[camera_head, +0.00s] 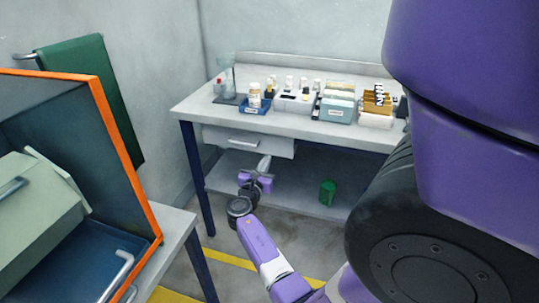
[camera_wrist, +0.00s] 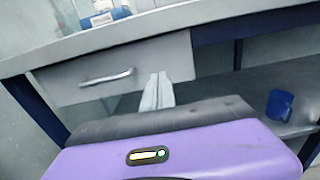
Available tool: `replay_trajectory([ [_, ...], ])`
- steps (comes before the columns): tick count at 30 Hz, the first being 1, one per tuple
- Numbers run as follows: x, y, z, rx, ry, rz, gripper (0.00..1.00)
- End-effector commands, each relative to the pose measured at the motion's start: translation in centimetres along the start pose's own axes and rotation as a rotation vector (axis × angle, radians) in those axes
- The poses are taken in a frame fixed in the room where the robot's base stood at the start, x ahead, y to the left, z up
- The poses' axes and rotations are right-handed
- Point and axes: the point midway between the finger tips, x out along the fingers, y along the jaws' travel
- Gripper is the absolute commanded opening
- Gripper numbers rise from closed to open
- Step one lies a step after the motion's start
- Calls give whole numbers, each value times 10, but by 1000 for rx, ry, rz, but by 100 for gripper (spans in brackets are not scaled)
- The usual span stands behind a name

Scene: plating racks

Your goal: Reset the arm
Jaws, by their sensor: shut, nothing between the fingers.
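My gripper (camera_head: 264,161) is in front of the workbench, just below its drawer (camera_head: 232,139) in the head view. Its fingers are together and hold nothing. In the wrist view the closed fingertips (camera_wrist: 158,78) overlap the right end of the grey drawer front (camera_wrist: 112,78). I cannot tell whether they touch it. My purple arm reaches up to it from the lower middle of the head view.
The workbench (camera_head: 290,122) carries a blue tray (camera_head: 255,107), bottles and file boxes (camera_head: 336,106). A canister (camera_head: 327,191) on its lower shelf looks green here, blue in the wrist view (camera_wrist: 279,105). An orange-edged cabinet (camera_head: 120,150) stands at left. A green towel (camera_head: 88,85) hangs behind.

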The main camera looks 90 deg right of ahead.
Motion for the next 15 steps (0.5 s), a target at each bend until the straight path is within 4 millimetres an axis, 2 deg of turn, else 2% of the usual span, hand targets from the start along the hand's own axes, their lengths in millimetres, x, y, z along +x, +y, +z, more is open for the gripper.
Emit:
replay_trajectory([
  [1, -11, 1, 0, -2, 0, 4, 0],
  [6, -35, 1, 0, -1, 0, 2, 0],
  [10, -45, 0, 0, -1, 0, 1, 0],
  [15, -48, 0, 0, 0, 0, 0, 0],
])
